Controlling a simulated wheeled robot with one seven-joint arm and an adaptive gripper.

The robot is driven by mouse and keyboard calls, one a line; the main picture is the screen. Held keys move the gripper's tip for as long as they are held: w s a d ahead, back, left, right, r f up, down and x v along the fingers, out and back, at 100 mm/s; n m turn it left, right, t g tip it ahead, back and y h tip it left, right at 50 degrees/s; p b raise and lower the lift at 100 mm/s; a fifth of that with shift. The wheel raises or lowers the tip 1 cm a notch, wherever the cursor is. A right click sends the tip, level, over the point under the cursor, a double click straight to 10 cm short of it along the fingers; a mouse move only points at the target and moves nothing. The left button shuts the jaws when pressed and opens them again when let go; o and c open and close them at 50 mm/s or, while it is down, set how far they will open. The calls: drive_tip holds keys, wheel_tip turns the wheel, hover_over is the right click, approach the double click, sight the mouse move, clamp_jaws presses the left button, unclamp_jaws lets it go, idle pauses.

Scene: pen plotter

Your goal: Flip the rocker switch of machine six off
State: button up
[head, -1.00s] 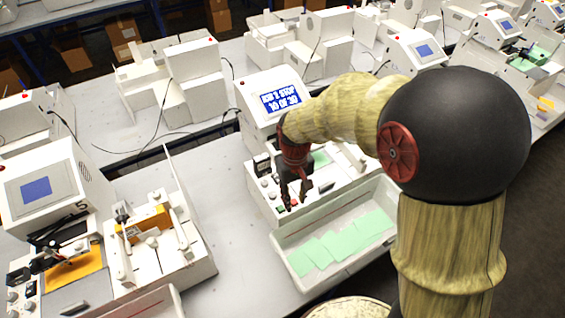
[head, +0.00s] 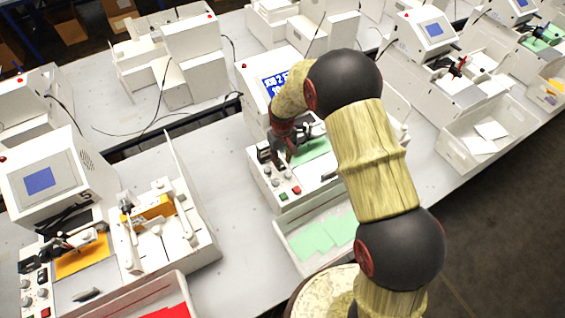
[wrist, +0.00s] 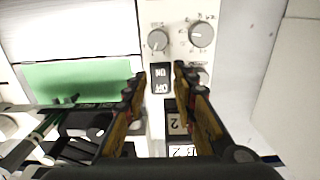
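The machine (head: 262,120) with a blue lit screen (head: 272,86) stands in the middle of the head view; my arm partly covers it, and its number is not readable there. A black rocker switch (wrist: 161,79) marked ON and OFF shows upside down in the wrist view, on a white panel below two grey knobs (wrist: 180,38). My gripper (wrist: 160,72) is open and empty, its fingertips either side of the rocker. Whether they touch it I cannot tell. In the head view my gripper (head: 284,158) is low over the machine's left part.
A green sheet (wrist: 75,80) lies left of the switch in the wrist view. Red (head: 297,190) and green (head: 283,196) buttons sit on the machine's front. A bin with green sheets (head: 325,236) stands before it. A machine marked 5 (head: 45,180) is to the left.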

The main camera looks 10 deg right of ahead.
drive_tip(key=shift+f, duration=1.35)
drive_tip(key=shift+c, duration=1)
clamp_jaws()
